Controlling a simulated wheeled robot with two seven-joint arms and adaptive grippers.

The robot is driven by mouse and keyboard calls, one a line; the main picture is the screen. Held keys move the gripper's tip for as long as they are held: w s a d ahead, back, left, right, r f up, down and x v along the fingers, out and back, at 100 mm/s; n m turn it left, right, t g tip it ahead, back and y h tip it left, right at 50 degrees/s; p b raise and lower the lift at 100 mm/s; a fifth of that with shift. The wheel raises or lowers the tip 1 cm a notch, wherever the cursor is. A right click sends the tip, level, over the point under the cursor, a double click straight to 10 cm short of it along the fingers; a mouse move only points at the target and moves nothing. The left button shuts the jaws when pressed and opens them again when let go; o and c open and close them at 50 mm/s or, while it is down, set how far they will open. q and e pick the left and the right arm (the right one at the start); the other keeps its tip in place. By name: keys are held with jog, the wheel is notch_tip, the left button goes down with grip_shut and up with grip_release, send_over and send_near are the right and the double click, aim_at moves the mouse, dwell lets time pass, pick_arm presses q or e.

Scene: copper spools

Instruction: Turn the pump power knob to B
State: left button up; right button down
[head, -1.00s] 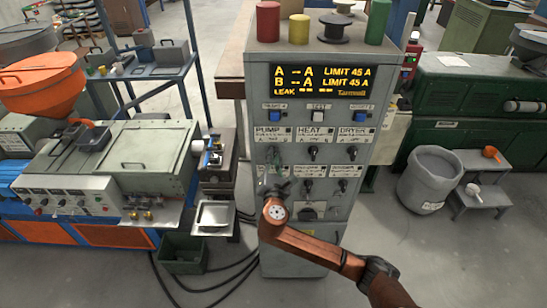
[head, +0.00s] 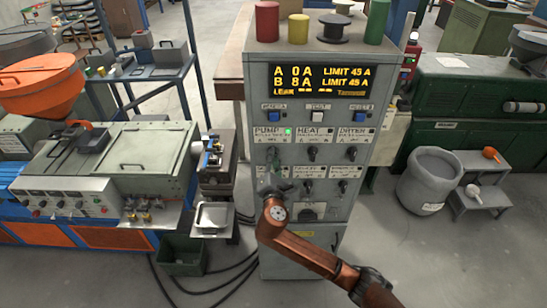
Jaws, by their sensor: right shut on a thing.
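The grey control cabinet (head: 308,235) stands in the middle of the head view. Its PUMP label (head: 268,131) is at the upper left of the knob panel, with a lit green lamp (head: 288,131) beside it. The pump power knob (head: 271,153) is a small dark knob below that label. My right gripper (head: 272,170) is at this column, shut on the pump power knob from just below; its fingers are small and partly hide the knob, so its exact pointing is unclear. The display (head: 322,79) reads A 0A and B 8A. My left gripper is out of view.
HEAT (head: 312,153) and DRYER (head: 351,153) knobs sit to the right, with another row of knobs below. Colored spools (head: 298,29) stand on the cabinet top. A grey bin (head: 430,180) stands on the floor at right. Machines stand to the left.

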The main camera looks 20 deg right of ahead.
jog(key=c, duration=2)
grip_release()
jog(key=v, duration=1.2)
